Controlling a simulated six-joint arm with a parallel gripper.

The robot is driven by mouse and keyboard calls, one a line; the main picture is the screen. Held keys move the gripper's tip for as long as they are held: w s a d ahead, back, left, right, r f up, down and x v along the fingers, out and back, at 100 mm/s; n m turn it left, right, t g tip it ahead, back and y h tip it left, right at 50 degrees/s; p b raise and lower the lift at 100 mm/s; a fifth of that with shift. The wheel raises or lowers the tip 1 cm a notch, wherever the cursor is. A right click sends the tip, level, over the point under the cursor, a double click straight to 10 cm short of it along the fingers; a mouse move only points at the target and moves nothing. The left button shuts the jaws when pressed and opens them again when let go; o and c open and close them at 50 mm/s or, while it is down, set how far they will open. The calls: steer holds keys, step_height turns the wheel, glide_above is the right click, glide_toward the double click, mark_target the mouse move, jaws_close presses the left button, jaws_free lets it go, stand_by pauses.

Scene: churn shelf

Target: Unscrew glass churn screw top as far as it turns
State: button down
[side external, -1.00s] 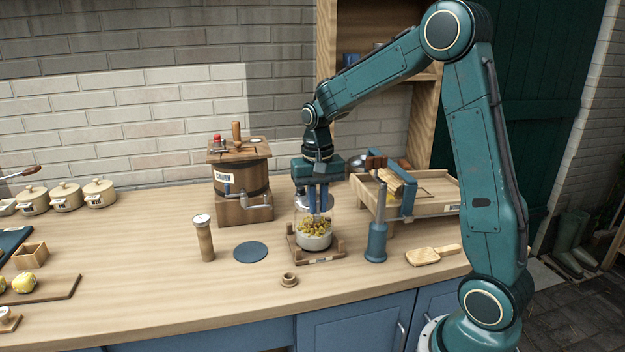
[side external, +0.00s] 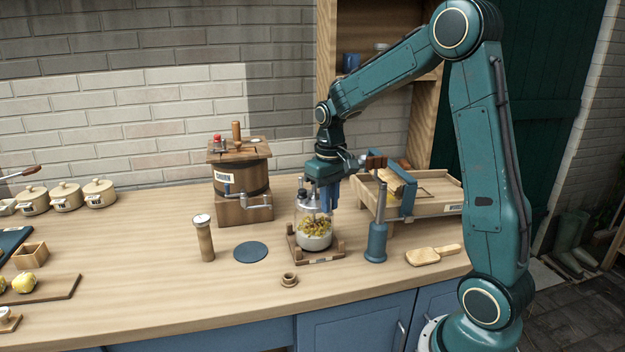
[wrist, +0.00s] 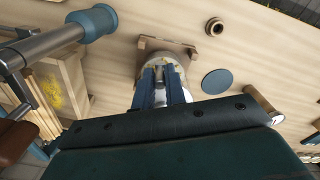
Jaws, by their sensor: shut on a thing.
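The glass churn (side external: 314,228) is a clear jar with yellow pieces above a pale layer. It stands upright on a small wooden stand (side external: 322,259) at the middle of the counter. My gripper (side external: 321,206) is at the jar's top from above, its blue fingers closed on the screw top. The fingers mostly hide the screw top, and its thread cannot be made out. In the wrist view my gripper (wrist: 160,72) covers the middle of the churn, and the stand (wrist: 146,44) shows beyond it.
A blue-handled upright tool (side external: 377,242) stands close right of the churn, before a wooden tray (side external: 435,190). A wooden barrel churn (side external: 241,182) is behind left. The front counter is mostly clear.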

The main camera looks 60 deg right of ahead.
steer(key=w+d+n, duration=0.1)
steer(key=d+n, duration=0.7)
steer(key=n, duration=0.6)
steer(key=shift+n, duration=0.3)
stand_by(1.0)
steer(key=shift+w+d+r, duration=0.1)
steer(key=shift+w+d, duration=0.05)
stand_by(0.4)
steer(key=c, duration=1.5)
jaws_free()
steer(key=shift+o, duration=0.2)
step_height(320, 180, up, 14)
